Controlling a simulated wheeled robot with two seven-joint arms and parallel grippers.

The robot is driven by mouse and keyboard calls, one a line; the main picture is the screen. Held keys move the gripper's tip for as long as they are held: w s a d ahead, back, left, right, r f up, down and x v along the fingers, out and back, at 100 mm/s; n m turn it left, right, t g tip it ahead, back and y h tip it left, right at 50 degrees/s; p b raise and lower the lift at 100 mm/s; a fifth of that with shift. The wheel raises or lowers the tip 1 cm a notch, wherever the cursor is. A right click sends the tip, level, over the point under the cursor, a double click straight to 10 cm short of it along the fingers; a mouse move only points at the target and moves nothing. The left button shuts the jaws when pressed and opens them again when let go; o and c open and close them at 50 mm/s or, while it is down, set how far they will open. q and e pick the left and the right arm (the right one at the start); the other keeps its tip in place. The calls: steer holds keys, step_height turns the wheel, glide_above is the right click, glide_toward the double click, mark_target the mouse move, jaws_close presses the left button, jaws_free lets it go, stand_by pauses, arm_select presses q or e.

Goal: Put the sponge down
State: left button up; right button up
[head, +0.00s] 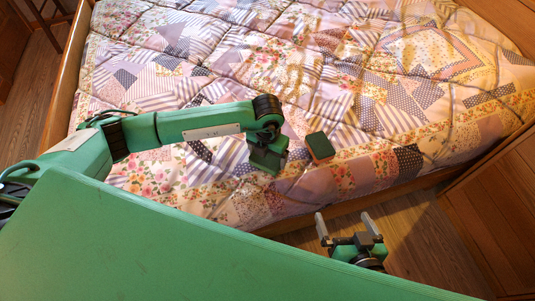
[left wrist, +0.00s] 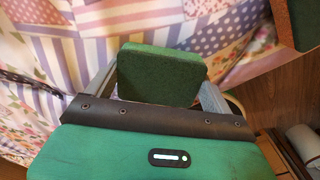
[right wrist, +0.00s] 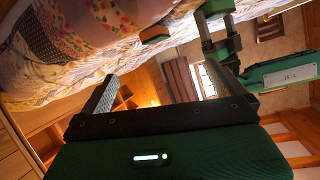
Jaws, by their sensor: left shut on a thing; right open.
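The held sponge shows as a dark green block (head: 264,162) in the head view. I cannot tell whether it touches the quilt. A second sponge (head: 320,147), green on top with orange-brown sides, rests on the quilt just right of the gripper. It also shows at the corner of the left wrist view (left wrist: 297,22) and in the right wrist view (right wrist: 155,34). My right gripper (head: 345,225) is open and empty, beyond the bed's near edge.
A patchwork quilt covers the bed, with open room around both sponges. The wooden bed rail (head: 330,203) runs along the near edge. Wood floor (head: 412,222) lies in front, and a wooden cabinet (head: 495,215) stands at the right.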

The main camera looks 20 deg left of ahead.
arm_select(q)
steer(key=o, duration=0.8)
steer(key=shift+f, duration=0.15)
